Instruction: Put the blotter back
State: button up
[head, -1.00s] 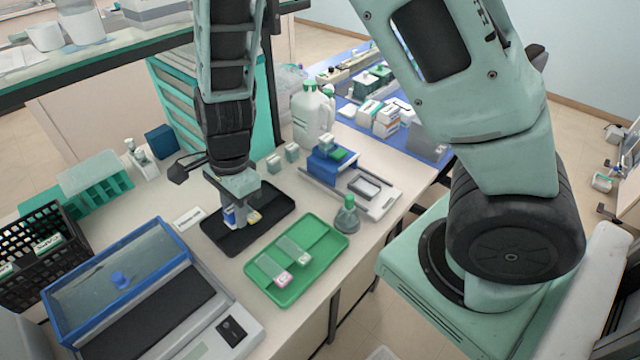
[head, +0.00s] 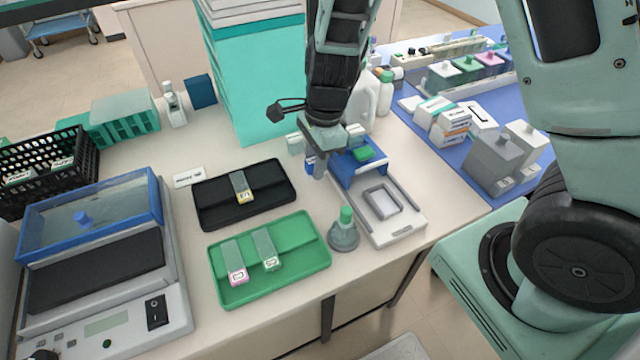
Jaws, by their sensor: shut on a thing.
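My gripper (head: 318,150) points down at the left of the blue block, above the bench. It is shut on a small blue thing (head: 310,163), which I take to be the blotter; the wrist and fingers hide most of it. I cannot tell whether it touches the bench or the blue block. The blue block (head: 372,172) with a green piece (head: 366,152) on top stands at the back end of a white tray (head: 410,226).
A black tray (head: 212,212) holds a yellow-labelled slide (head: 240,185). In front, a green tray (head: 290,289) holds two slides. White jugs (head: 362,105) stand behind. A blue-lidded device (head: 90,215) is at left.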

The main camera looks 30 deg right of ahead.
aim_at(313, 193)
jog(key=shift+f, duration=3.2)
jog(key=shift+f, duration=0.1)
jog(key=shift+f+b, duration=0.1)
jog(key=shift+b, duration=0.25)
jog(key=o, duration=0.9)
jog(key=shift+o, duration=0.2)
